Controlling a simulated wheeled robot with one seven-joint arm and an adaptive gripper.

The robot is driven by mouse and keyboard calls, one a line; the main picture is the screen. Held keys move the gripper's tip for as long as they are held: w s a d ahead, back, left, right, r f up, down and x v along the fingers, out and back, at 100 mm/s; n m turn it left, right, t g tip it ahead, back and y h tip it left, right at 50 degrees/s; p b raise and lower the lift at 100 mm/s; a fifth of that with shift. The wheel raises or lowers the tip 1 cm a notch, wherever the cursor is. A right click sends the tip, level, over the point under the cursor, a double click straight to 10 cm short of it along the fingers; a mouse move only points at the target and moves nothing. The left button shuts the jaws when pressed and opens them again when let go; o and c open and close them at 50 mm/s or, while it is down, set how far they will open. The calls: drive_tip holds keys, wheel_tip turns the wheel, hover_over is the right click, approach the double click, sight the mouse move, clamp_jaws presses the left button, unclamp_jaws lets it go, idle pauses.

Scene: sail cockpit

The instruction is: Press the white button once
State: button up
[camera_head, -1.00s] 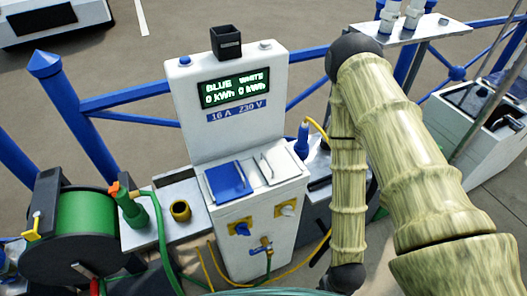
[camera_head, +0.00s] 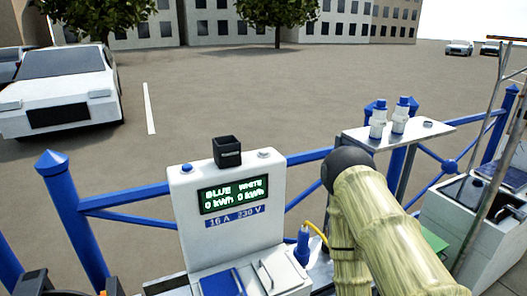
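The white power pedestal (camera_head: 183,215) stands in the middle of the head view. A small white button (camera_head: 264,153) sits on its top edge at the right, and a blue button (camera_head: 187,168) sits on the top edge at the left. A black open box (camera_head: 227,151) stands between them. The green display (camera_head: 234,194) reads BLUE 0 kWh and WHITE 0 kWh. My bamboo-patterned arm fills the lower right, with its black elbow right of the pedestal. My gripper is outside the picture.
A blue flap (camera_head: 222,283) and a white flap (camera_head: 283,272) are on the pedestal's lower front. A blue railing (camera_head: 125,199) runs behind. A metal shelf (camera_head: 391,140) with two white-and-blue bottles stands at the right. Air above the pedestal is clear.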

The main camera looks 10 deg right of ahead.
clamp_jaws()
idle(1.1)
